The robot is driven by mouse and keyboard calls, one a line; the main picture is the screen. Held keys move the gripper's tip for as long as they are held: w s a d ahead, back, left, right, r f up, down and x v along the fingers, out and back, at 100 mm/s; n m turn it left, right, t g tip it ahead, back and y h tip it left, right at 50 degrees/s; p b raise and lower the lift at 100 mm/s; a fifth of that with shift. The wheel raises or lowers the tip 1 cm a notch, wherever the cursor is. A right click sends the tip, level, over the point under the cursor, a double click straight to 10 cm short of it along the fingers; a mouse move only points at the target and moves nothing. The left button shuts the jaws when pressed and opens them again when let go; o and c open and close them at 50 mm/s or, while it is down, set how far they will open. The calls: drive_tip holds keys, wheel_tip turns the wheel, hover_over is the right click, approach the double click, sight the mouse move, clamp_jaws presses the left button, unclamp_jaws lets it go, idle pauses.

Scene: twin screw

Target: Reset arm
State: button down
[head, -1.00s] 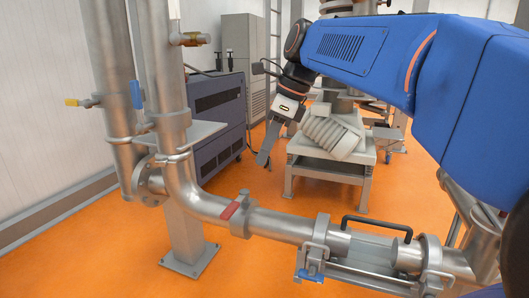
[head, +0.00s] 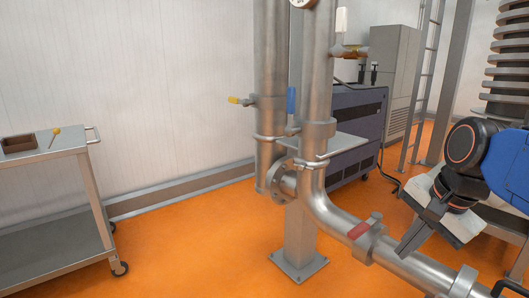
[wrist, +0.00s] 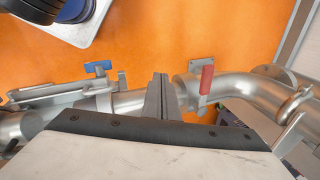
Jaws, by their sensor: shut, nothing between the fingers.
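My gripper (head: 407,252) is at the lower right of the head view, at the end of the blue arm, with its fingers pointing down and left by the horizontal steel pipe. In the wrist view my gripper (wrist: 161,82) has its fingers shut together with nothing between them. The fingers overlap the steel pipe (wrist: 130,102) in the wrist view; I cannot tell the gap between them. A red-handled clamp (head: 358,230) sits on the pipe left of the gripper. The red handle also shows in the wrist view (wrist: 207,80).
Two vertical steel pipes (head: 318,90) stand mid-view. A dark cabinet (head: 358,120) stands behind the pipes. The orange floor (head: 190,250) between cart and pipes is clear.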

drive_tip(key=s+f+n+t+h, duration=0.1)
drive_tip(key=s+f+n, duration=0.4)
drive_tip(key=f+n, duration=0.6)
drive_tip(key=shift+s+a+f+n, duration=0.15)
drive_tip(key=shift+s+a+n, duration=0.15)
drive_tip(key=shift+n, duration=0.5)
